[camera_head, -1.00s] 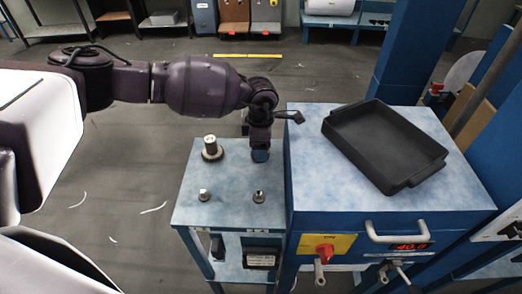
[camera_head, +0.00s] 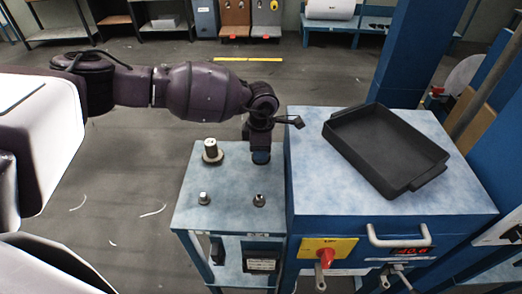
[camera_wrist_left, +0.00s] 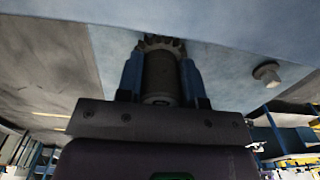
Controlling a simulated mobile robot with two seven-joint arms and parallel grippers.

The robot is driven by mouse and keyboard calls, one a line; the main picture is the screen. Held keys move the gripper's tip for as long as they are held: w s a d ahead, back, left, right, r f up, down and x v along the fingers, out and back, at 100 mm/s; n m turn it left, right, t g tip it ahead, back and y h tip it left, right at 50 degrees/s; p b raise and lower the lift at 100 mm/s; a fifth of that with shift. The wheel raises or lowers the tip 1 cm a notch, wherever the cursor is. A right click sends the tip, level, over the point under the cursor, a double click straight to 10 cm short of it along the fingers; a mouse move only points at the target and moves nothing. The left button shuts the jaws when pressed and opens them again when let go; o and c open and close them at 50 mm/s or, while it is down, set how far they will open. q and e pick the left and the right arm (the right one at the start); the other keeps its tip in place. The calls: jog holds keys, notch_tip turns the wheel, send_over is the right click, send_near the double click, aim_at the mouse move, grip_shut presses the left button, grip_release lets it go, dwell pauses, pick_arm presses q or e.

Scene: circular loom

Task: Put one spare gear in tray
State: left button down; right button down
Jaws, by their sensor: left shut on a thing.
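My left gripper (camera_head: 261,157) points down at the back right of the small blue-white table (camera_head: 228,212). In the left wrist view its blue fingers are shut on a spare gear (camera_wrist_left: 160,75), a grey cylinder with a toothed rim at its far end. I cannot tell whether the gear touches the table. In the head view the gripper hides this gear. Another gear-like part with a wide base and upright post (camera_head: 211,152) stands at the table's back left. The black tray (camera_head: 415,182) lies empty on the blue cabinet to the right. My right gripper is not in view.
Two small metal pegs (camera_head: 203,198) (camera_head: 259,200) stand near the table's front. The blue cabinet (camera_head: 310,190) stands higher than the small table and has a handle (camera_head: 398,239) and a red knob in front. A blue post (camera_head: 405,60) rises behind the tray.

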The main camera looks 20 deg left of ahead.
pick_arm(q)
jog(key=shift+r, duration=0.35)
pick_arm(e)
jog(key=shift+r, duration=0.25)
pick_arm(q)
jog(key=shift+r+p, duration=0.2)
jog(key=shift+p, duration=0.1)
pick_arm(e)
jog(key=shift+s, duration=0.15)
